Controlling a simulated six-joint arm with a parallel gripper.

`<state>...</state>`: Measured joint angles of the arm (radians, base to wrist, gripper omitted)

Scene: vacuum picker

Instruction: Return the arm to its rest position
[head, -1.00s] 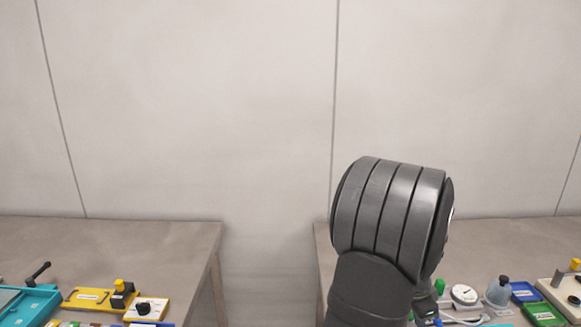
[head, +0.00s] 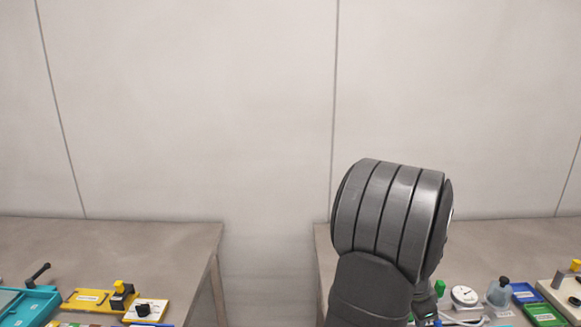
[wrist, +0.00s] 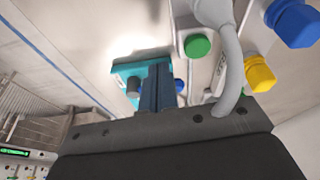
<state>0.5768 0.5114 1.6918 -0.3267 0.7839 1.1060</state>
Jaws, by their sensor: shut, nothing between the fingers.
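My gripper (wrist: 158,75) shows in the wrist view, its two dark blue fingers together with nothing between them. A teal object lies just beyond the fingertips in that view; I cannot tell how far apart they are. In the head view my dark grey arm rises at the right of centre, over the right table.
The right table (head: 480,240) holds a round gauge (head: 463,295), a domed jar (head: 499,292), a blue tray (head: 525,292) and a green tray (head: 543,313). The left table (head: 110,240) holds a yellow fixture (head: 88,299). A gap separates the tables.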

